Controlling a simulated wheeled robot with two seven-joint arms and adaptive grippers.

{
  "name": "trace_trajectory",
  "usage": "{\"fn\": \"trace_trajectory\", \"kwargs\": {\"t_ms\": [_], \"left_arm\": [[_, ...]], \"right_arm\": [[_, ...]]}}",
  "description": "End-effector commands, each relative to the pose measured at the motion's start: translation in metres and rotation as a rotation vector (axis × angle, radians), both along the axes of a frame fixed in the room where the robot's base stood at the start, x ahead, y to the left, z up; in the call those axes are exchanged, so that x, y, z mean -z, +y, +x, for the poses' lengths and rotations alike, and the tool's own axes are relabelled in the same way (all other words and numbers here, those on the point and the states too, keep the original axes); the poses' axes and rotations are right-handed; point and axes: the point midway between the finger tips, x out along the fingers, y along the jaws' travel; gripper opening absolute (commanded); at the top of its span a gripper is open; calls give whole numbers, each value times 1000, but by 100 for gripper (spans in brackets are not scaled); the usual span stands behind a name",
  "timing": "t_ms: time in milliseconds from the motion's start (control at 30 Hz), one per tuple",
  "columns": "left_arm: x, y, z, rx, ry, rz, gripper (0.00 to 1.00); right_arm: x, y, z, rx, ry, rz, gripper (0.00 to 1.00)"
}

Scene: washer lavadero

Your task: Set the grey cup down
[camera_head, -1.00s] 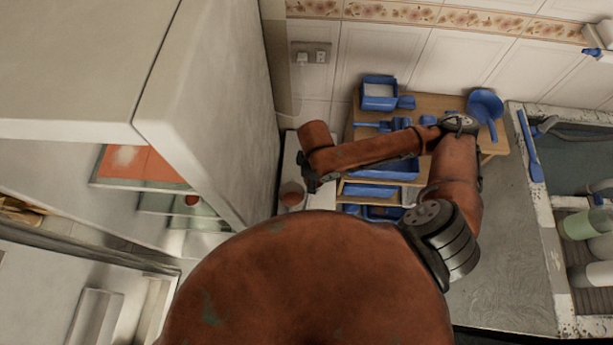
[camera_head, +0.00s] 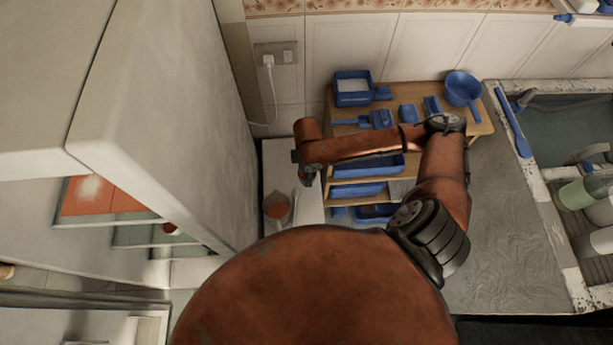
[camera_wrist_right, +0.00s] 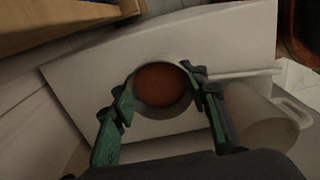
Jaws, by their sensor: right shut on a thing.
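My right gripper (camera_wrist_right: 160,95) has its two green fingers on either side of a grey round cup (camera_wrist_right: 163,109) with a reddish-brown inside, in the right wrist view. It is shut on the cup. The cup is over a pale, flat top (camera_wrist_right: 90,80); I cannot tell whether its base touches it. In the head view my right gripper (camera_head: 307,176) points down beside the white top (camera_head: 309,207), and its fingertips are hard to see. My left gripper is not in view.
A pale vessel (camera_wrist_right: 255,118) stands close to the right finger. A reddish round shape (camera_head: 277,206) shows on the white top in the head view. A wooden shelf (camera_head: 480,118) with blue items stands beyond my arm. A tall white cabinet (camera_head: 165,120) is at left.

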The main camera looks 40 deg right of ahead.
Motion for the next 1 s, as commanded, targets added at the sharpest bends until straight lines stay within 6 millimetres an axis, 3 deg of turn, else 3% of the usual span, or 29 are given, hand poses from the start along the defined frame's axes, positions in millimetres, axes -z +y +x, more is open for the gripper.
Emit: {"fn": "trace_trajectory", "kwargs": {"t_ms": [167,400,767,800,1000], "left_arm": [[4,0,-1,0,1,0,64],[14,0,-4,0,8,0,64],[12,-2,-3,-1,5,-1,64],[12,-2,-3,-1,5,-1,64],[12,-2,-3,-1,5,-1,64]], "right_arm": [[9,-5,5,0,0,-1,11],[42,-7,8,1,2,-1,11],[44,-7,8,1,-1,-1,11],[45,-7,8,1,0,0,41],[45,-7,8,0,0,0,55]]}}
